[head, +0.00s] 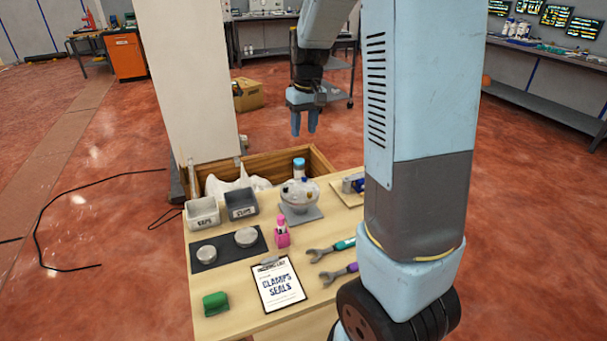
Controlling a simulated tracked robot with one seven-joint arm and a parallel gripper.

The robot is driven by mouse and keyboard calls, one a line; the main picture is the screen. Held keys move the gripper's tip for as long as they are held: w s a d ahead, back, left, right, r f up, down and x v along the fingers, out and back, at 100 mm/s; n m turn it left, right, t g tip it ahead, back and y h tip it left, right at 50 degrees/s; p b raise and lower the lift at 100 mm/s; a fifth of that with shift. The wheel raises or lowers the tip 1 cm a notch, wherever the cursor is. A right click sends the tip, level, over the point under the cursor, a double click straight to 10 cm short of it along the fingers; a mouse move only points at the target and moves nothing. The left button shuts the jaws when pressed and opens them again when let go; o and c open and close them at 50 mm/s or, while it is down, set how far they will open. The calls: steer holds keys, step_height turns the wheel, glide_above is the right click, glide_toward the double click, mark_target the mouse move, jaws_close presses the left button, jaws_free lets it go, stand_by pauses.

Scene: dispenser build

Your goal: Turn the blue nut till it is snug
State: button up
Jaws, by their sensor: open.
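My gripper (304,127) hangs in the air above the far part of the wooden table, fingers pointing down. It is open with nothing between its fingers, and is apart from everything on the table. Below it, a pale round fixture (299,198) sits on a grey plate on the table. Small coloured pieces sit on top of the fixture. One small blue piece (304,181) there may be the blue nut, but it is too small to be sure. How far it is turned cannot be seen.
A blue-capped bottle (298,167) stands behind the fixture. My arm hides the table's right side.

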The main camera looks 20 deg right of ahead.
glide_above(304, 180)
steer(key=w, duration=0.1)
step_height(304, 180, down, 6)
steer(key=r, duration=0.1)
steer(key=shift+n+g, duration=0.3)
steer(key=shift+g, duration=0.1)
step_height(304, 180, down, 14)
steer(key=shift+w+d+f, duration=0.1)
steer(key=shift+d+f, duration=0.05)
steer(key=shift+f, duration=0.05)
steer(key=shift+c, duration=0.2)
jaws_close()
